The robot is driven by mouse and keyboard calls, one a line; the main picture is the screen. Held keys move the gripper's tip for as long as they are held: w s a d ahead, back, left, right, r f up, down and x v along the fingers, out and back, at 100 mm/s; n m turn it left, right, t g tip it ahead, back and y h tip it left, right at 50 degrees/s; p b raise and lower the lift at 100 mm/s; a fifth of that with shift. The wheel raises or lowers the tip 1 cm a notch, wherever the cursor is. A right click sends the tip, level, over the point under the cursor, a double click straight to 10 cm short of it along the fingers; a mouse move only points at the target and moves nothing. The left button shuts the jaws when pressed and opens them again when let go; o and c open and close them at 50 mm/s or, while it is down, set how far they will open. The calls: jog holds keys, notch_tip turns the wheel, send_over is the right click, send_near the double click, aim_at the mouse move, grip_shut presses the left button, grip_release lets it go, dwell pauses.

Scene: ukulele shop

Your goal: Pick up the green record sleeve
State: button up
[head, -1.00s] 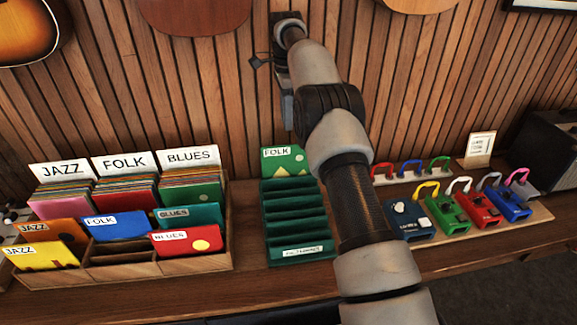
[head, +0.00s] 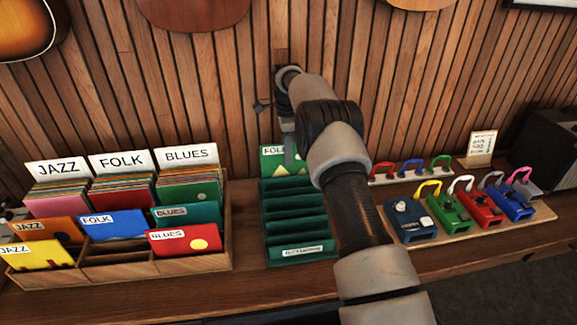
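The green record sleeve (head: 270,164) stands upright in the rearmost slot of the dark green slotted rack (head: 296,222). It has a white FOLK label and a pale yellow shape, and my gripper and arm cover its right part. My gripper (head: 290,153) points down and overlaps the sleeve's upper right edge in the head view. The fingers are small and seen from one side, so I cannot tell whether they touch the sleeve or how far apart they are.
A wooden record crate (head: 181,264) with JAZZ, FOLK and BLUES dividers and several sleeves stands left of the rack. Several colored pedals on a wooden board (head: 480,232) stand to the right. The slatted wall (head: 215,110) rises close behind. The rack's front slots look empty.

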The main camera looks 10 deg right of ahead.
jog(key=shift+w+d+f+p, duration=0.15)
jog(key=shift+f, duration=1)
jog(key=shift+w+d+f+p, duration=0.15)
jog(key=shift+f, duration=0.95)
jog(key=shift+c, duration=0.2)
grip_shut()
jog(key=shift+r, duration=0.1)
